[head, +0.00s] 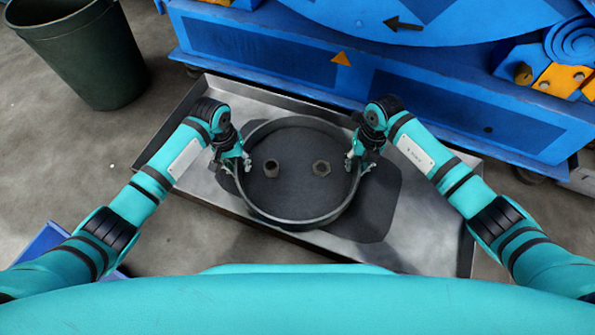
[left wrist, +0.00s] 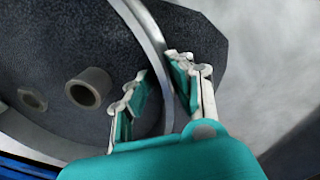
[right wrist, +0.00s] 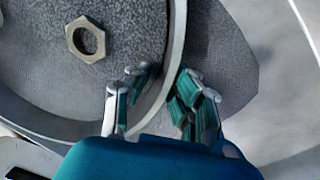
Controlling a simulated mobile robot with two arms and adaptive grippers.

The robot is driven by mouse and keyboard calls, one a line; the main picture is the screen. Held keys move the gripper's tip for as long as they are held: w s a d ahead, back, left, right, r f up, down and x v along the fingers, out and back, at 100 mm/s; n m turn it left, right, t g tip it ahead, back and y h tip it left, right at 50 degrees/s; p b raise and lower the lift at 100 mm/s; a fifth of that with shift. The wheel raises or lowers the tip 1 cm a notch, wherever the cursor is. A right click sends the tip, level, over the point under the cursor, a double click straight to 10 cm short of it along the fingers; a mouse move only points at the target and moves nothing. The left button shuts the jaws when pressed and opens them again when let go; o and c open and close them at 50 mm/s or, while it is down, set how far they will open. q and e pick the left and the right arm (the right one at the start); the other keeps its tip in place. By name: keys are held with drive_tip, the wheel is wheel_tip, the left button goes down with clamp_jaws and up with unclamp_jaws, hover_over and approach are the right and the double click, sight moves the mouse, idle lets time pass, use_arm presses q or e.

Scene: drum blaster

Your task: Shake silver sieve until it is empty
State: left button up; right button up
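The silver sieve (head: 287,219) is a round metal ring with a dark speckled bottom, over the metal tray. Inside it are a round hollow piece (head: 271,168) and a hex nut (head: 321,168), lying apart. My left gripper (head: 238,160) has its fingers on both sides of the left rim, shut on it; the left wrist view shows the rim (left wrist: 150,35) between them. My right gripper (head: 358,158) holds the opposite rim the same way, and the right wrist view shows the rim (right wrist: 176,45) between its fingers. How high the sieve is cannot be told exactly.
The metal tray (head: 425,245) lies below, with a dark angular patch (head: 380,205) showing beside the sieve. A blue machine (head: 270,55) stands close behind. A dark green bin (head: 85,60) is at the upper left. Bare floor (head: 60,150) lies to the left.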

use_arm(q)
clamp_jaws()
use_arm(e)
clamp_jaws()
use_arm(q)
drive_tip(key=shift+r, duration=0.25)
use_arm(e)
drive_tip(key=shift+r, duration=0.2)
